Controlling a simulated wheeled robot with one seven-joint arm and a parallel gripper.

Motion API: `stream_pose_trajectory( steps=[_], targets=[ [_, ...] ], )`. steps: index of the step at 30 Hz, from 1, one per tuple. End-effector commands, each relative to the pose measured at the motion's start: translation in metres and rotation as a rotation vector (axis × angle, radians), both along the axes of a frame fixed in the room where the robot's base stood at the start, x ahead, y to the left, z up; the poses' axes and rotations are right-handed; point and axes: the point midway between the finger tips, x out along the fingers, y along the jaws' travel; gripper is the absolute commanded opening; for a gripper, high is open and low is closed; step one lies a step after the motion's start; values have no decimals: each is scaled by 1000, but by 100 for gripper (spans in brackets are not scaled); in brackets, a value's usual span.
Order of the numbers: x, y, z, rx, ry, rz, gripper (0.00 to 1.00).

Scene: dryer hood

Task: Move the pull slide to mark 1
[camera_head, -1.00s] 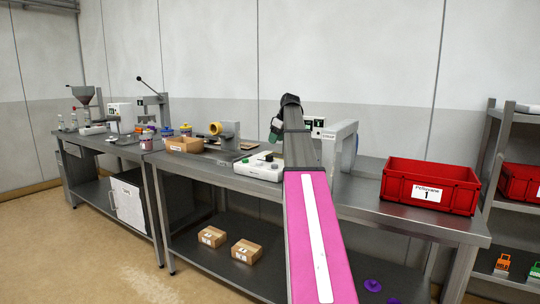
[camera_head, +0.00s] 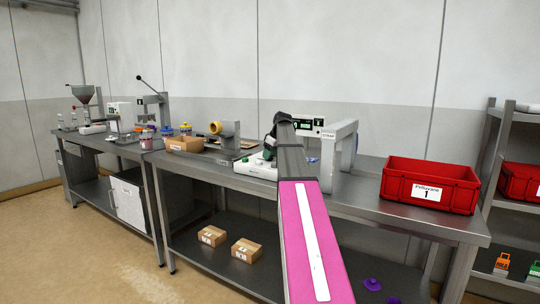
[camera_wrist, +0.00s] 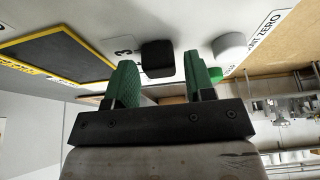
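In the wrist view, a black square-faced knob (camera_wrist: 157,58) stands out from a pale panel (camera_wrist: 105,18) beside a label with the numeral 3. It may be the pull slide, but I cannot be sure. My gripper (camera_wrist: 161,82) is open, its two green fingers on either side of the knob in the picture. Whether they reach around it or stop short is unclear. In the head view my gripper (camera_head: 269,148) is partly hidden by my arm, over the white device (camera_head: 256,167) on the bench. Mark 1 on a slide scale cannot be made out.
A grey round knob (camera_wrist: 229,47) and a green button (camera_wrist: 215,75) sit close to the right finger. A yellow-edged dark panel (camera_wrist: 60,55) lies left. On the bench, a grey arch (camera_head: 344,145) stands right of my arm, with a red crate (camera_head: 402,194) beyond.

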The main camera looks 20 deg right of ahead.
Motion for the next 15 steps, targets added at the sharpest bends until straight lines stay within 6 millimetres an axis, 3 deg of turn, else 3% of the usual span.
stream_pose_trajectory(
  steps=[1,4,10,15],
  targets=[
    [0,0,0,0,0,0,31],
    [0,0,0,0,0,0,0],
    [5,3,0,0,0,1,0],
    [30,21,1,0,0,3,0]
  ],
)
